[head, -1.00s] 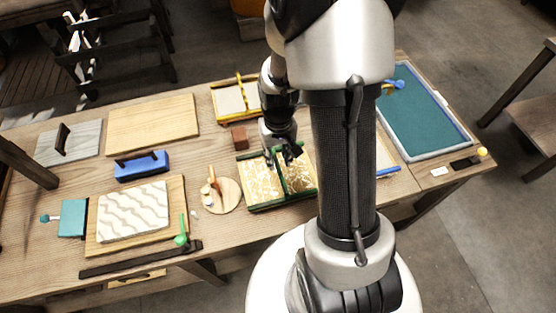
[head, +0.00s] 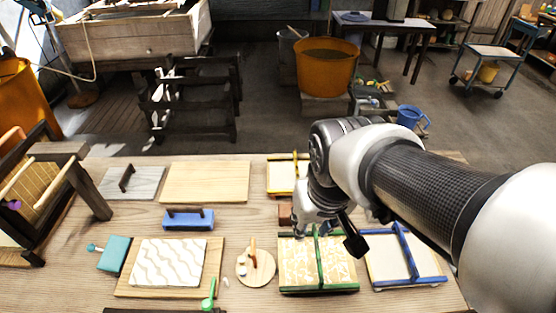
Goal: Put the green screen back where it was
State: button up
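The green screen (head: 318,290) lies on the wooden table, front and right of centre. It has green edges and a green bar across its middle, over a cream and ochre patterned face. My gripper (head: 327,238) is over its far edge, pointing down. One dark finger stands out to the right of the green bar, and the other side is at its left, so the fingers look apart. Whether a finger touches the screen cannot be told. My wrist hides part of the screen's far edge.
A blue-edged screen (head: 405,278) lies close on the right. A yellow-edged frame (head: 283,188) and a brown block (head: 284,214) are behind. A bare board (head: 207,188) lies farther back.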

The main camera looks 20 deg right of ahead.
jog(key=s+a+r+n+t, duration=0.1)
jog(key=s+a+r, duration=0.1)
jog(key=s, duration=0.4)
jog(key=shift+s+a+r+t, duration=0.2)
jog(key=shift+a+r+t, duration=0.15)
jog(key=shift+r, duration=0.5)
dwell(0.5)
